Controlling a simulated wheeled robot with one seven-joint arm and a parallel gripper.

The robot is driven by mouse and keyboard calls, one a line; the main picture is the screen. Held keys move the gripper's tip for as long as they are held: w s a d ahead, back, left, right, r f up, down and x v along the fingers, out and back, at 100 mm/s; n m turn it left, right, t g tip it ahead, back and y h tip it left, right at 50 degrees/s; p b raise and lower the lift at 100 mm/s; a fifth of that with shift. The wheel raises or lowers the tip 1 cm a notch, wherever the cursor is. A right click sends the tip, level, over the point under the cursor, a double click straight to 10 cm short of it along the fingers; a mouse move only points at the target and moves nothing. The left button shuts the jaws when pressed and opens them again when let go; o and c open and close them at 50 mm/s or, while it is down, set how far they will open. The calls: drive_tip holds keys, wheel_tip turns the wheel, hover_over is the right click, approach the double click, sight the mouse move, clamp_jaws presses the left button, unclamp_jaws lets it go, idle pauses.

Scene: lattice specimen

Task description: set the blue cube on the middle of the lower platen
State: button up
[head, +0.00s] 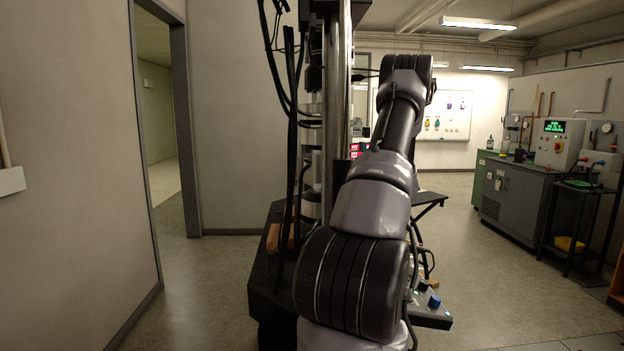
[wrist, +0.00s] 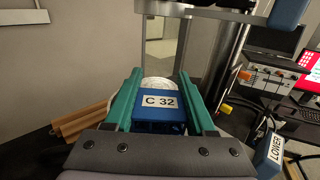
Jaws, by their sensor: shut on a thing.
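The blue cube (wrist: 172,115) has a white label reading "C 32" and sits between the green fingers of my gripper (wrist: 160,76) in the wrist view. The fingers are shut on its left and right sides. A pale round disc (wrist: 158,82), which looks like the lower platen, shows just beyond the cube between the fingertips. The cube and fingers hide part of it, and I cannot tell whether the cube touches it. In the head view my own arm hides the gripper, cube and platen.
The test machine's steel column (head: 337,110) stands close beside my arm. A grey plate edge (wrist: 205,12) hangs above in the wrist view. A blue block labelled "LOWER" (wrist: 269,155) is at right, and wooden pieces (wrist: 82,122) lie at left. Open floor (head: 480,270) lies right.

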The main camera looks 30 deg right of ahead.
drive_tip(key=x, duration=0.9)
drive_tip(key=shift+w+a, duration=0.15)
drive_tip(key=shift+w, duration=0.05)
drive_tip(key=x, duration=0.3)
drive_tip(key=shift+f, duration=0.1)
drive_tip(key=shift+w+f, duration=0.3)
drive_tip(key=shift+f, duration=0.45)
drive_tip(key=shift+f, duration=0.15)
drive_tip(key=o, duration=1.3)
drive_tip(key=shift+s, duration=0.25)
drive_tip(key=v, duration=1.1)
drive_tip(key=shift+s, duration=0.3)
